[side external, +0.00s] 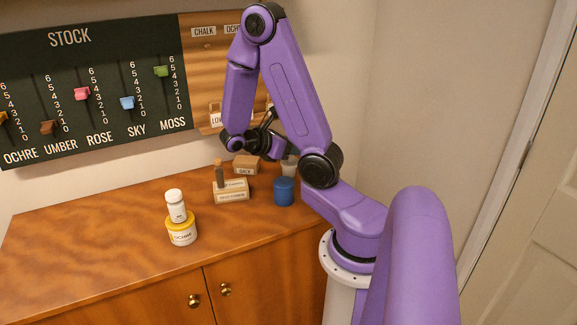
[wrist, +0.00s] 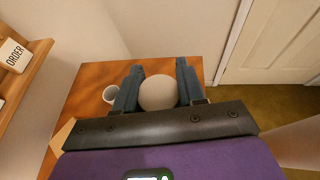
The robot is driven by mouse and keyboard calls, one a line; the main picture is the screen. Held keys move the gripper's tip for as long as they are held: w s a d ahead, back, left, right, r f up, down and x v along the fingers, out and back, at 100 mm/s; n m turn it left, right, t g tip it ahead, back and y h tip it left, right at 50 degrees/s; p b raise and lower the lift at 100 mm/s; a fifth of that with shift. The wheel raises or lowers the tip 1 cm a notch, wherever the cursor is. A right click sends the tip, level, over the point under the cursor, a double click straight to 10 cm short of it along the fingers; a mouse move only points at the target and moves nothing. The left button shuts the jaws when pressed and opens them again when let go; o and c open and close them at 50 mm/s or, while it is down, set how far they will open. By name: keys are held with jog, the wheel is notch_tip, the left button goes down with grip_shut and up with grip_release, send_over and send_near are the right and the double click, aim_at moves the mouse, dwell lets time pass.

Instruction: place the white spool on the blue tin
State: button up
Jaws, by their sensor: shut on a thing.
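My gripper (wrist: 158,88) is shut on a pale round thing, which I take to be the white spool (wrist: 158,93), in the wrist view. The blue tin (side external: 284,192) stands on the table near its back right in the side view. My gripper (side external: 272,142) is above the table there, partly hidden by my arm. The tin does not show in the wrist view. A pale shape (side external: 289,168) shows at the tin's top and behind it; I cannot tell whether it is the spool or a cup.
Wooden blocks (side external: 231,190) sit left of the tin, with a cardboard-coloured box (side external: 246,164) behind. A white cup (wrist: 110,94) is left of my fingers. The table's front is clear.

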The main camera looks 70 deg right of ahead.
jog(key=w+d+f, duration=0.1)
jog(key=f, duration=0.1)
jog(key=w+d+f, duration=0.1)
jog(key=f, duration=0.1)
jog(key=w+d+f, duration=0.1)
jog(key=f, duration=0.1)
jog(key=shift+d, duration=0.35)
jog(key=shift+f, duration=1.5)
jog(key=shift+f, duration=0.1)
jog(key=o, duration=1)
jog(key=shift+o, duration=0.2)
